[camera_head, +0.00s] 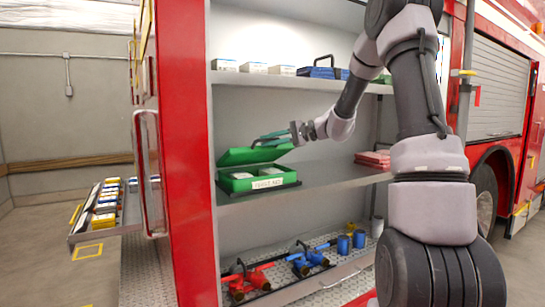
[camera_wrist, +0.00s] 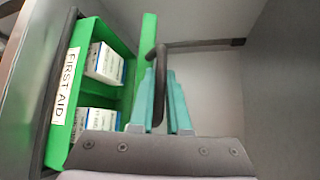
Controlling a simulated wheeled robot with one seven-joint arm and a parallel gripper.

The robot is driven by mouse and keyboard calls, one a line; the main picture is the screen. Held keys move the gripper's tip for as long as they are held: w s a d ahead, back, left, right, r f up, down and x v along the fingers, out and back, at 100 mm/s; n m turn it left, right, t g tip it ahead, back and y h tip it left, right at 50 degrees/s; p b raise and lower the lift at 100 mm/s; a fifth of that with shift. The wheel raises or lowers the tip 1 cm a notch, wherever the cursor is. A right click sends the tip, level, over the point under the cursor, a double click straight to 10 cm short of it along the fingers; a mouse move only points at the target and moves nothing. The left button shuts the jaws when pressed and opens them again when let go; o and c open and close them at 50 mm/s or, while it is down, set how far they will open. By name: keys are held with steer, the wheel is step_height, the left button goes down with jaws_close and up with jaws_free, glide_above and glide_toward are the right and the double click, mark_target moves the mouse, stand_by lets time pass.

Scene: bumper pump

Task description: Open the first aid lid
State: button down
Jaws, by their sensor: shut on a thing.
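The green first aid box (camera_head: 224,183) stands on the middle shelf with its labelled front facing out. Its green lid (camera_head: 235,157) is raised and tilted open above the box. In the wrist view the box (camera_wrist: 88,35) lies at left with white cartons inside, and the lid (camera_wrist: 147,38) shows nearly edge-on. My gripper (camera_head: 268,138) is at the lid's upper side. In the wrist view its teal fingers (camera_wrist: 160,88) are shut around the dark lid handle (camera_wrist: 160,60). The fingers cover part of the handle.
The box sits on a dark tray on the middle shelf (camera_head: 320,178). Red folded items (camera_head: 373,158) lie to its right. White cartons and a blue case (camera_head: 317,72) stand on the shelf above. Red and blue fittings (camera_head: 250,277) lie below. The red cabinet edge (camera_head: 183,150) is at left.

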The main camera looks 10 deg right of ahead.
steer(key=w+a+r, duration=0.3)
steer(key=w+r, duration=0.4)
steer(key=w, duration=0.2)
steer(key=shift+w+r, duration=0.3)
steer(key=shift+r, duration=0.1)
steer(key=shift+a, duration=0.1)
steer(key=c, duration=0.9)
jaws_free()
steer(key=shift+o, duration=0.2)
steer(key=v, duration=1.1)
